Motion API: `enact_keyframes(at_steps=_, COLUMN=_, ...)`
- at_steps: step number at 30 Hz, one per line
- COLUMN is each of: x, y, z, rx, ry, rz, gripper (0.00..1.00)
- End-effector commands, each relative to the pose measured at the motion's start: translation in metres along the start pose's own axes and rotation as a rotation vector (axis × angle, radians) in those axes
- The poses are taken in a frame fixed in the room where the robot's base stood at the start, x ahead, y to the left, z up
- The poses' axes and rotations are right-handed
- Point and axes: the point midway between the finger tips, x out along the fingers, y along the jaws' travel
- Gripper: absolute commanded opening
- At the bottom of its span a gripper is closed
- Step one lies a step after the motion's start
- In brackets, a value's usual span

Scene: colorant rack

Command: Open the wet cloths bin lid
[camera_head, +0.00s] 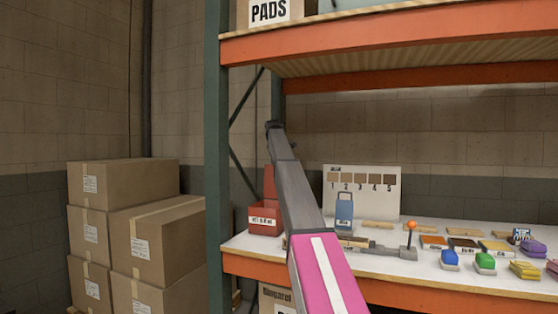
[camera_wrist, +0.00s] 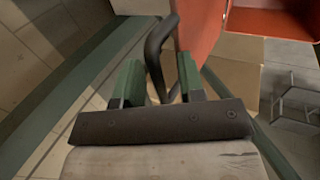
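The red wet cloths bin (camera_head: 265,221), with a white label too small to read, stands at the left end of the white shelf. Its red lid (camera_head: 270,183) stands raised above it, partly hidden behind my arm. In the wrist view, the lid (camera_wrist: 200,25) is tilted up beside the open red bin (camera_wrist: 270,22). A dark curved handle (camera_wrist: 153,50) runs from the lid between the green fingers of my gripper (camera_wrist: 158,85). The fingers are apart, with visible room around the handle. In the head view, my arm hides the gripper.
A green rack post (camera_head: 216,150) stands left of the bin. An orange upper shelf beam (camera_head: 390,37) spans above. Stacked cardboard boxes (camera_head: 140,240) stand left of the rack. A blue container (camera_head: 344,212), sample board (camera_head: 362,190) and several colored blocks (camera_head: 485,262) occupy the shelf to the right.

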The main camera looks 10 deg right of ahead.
Motion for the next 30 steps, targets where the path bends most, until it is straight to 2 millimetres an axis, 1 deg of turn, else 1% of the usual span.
enact_keyframes(at_steps=8, x=-0.001, y=0.0, z=0.0, rx=0.003, ry=-0.001, rz=0.0, gripper=0.36)
enact_keyframes(at_steps=11, x=-0.005, y=0.0, z=0.0, rx=0.003, ry=-0.001, rz=0.001, gripper=0.36)
enact_keyframes(at_steps=14, x=-0.014, y=0.001, z=0.0, rx=0.003, ry=0.0, rz=0.002, gripper=0.36)
enact_keyframes(at_steps=17, x=-0.026, y=0.0, z=0.0, rx=0.003, ry=0.0, rz=0.002, gripper=0.36)
enact_keyframes(at_steps=20, x=-0.044, y=0.0, z=0.0, rx=0.003, ry=0.0, rz=0.001, gripper=0.36)
enact_keyframes(at_steps=27, x=-0.089, y=0.001, z=0.0, rx=0.002, ry=0.001, rz=0.002, gripper=0.36)
enact_keyframes(at_steps=30, x=-0.101, y=0.001, z=0.0, rx=0.002, ry=0.0, rz=0.001, gripper=0.36)
